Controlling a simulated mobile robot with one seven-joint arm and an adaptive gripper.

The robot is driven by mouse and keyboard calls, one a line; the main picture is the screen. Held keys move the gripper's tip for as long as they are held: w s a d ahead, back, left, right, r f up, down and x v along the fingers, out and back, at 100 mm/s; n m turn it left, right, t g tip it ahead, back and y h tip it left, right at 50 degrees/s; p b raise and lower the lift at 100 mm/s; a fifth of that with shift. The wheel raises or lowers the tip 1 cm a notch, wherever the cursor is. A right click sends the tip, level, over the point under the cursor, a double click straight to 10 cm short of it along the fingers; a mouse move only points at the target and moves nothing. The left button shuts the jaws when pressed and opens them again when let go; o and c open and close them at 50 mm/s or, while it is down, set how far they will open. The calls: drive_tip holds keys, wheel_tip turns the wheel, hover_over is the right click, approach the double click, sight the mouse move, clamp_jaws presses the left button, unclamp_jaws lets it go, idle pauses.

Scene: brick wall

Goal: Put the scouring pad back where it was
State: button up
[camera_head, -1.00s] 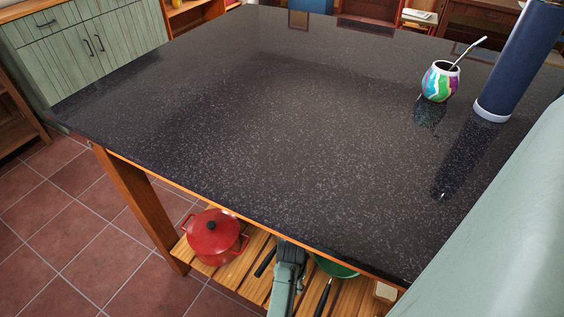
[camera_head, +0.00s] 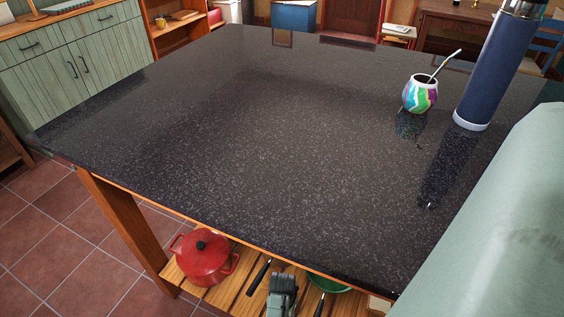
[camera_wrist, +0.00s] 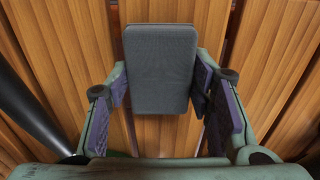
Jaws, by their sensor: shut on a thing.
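The scouring pad (camera_wrist: 160,68) is a grey rounded rectangle in the wrist view. It sits between the two fingers of my gripper (camera_wrist: 161,88), which is shut on it. Wooden slats show behind the pad; I cannot tell whether it touches them. In the head view, part of my gripper arm (camera_head: 282,296) shows at the bottom, below the table's front edge and by the slatted lower shelf (camera_head: 228,293). The pad is hidden in that view.
A red pot (camera_head: 203,258) stands on the lower shelf left of my arm, and a green pan (camera_head: 330,284) on its right. A dark handle (camera_head: 258,276) lies between. On the dark tabletop (camera_head: 230,140) are a colourful cup (camera_head: 420,95) and a blue flask (camera_head: 495,70).

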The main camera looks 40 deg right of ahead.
drive_tip(key=o, duration=1)
drive_tip(key=shift+f, duration=0.1)
drive_tip(key=shift+o, duration=0.2)
wheel_tip(320, 180, up, 12)
